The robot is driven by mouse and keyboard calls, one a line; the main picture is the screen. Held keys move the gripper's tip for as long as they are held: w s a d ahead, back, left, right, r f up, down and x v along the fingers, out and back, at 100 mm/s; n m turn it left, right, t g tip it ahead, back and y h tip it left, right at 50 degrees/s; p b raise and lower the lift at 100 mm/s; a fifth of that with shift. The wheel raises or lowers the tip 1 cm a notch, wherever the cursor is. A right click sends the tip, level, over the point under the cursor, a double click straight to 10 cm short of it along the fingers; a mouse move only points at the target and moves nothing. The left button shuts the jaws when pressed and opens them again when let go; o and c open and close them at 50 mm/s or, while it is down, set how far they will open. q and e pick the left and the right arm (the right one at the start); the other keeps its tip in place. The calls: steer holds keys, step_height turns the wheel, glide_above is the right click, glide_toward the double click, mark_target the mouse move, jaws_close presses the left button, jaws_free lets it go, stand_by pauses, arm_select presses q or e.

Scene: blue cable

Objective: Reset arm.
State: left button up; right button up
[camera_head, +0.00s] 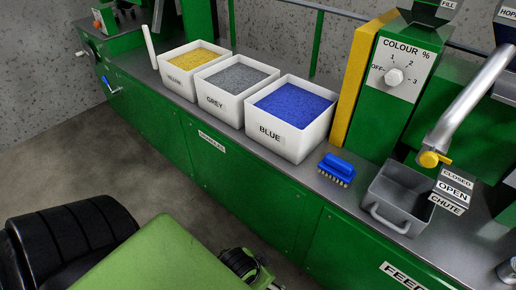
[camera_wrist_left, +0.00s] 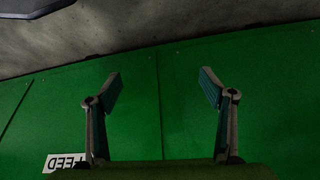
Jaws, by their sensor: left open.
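My left gripper (camera_wrist_left: 157,88) is open and empty in the left wrist view, its two fingers spread apart in front of a green panel (camera_wrist_left: 190,75). A label reading FEED (camera_wrist_left: 66,162) shows at the lower left of that view. In the head view a green arm part of mine fills the bottom, but no gripper fingers can be made out there. My right gripper does not show in either view.
On the grey counter stand bins of yellow (camera_head: 187,65), grey (camera_head: 237,82) and blue (camera_head: 291,112) granules. A blue brush (camera_head: 338,170) and a grey scoop bin (camera_head: 396,196) lie right of them, near a colour dial (camera_head: 393,76) and a yellow-tipped chute lever (camera_head: 430,159).

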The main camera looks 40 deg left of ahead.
arm_select(q)
steer(key=shift+s+a+f+g, duration=0.1)
steer(key=shift+s+f+g, duration=0.25)
steer(key=shift+s, duration=0.4)
steer(key=shift+s+a+f+g, duration=0.1)
steer(key=shift+s+f+g, duration=0.2)
steer(key=shift+s, duration=0.4)
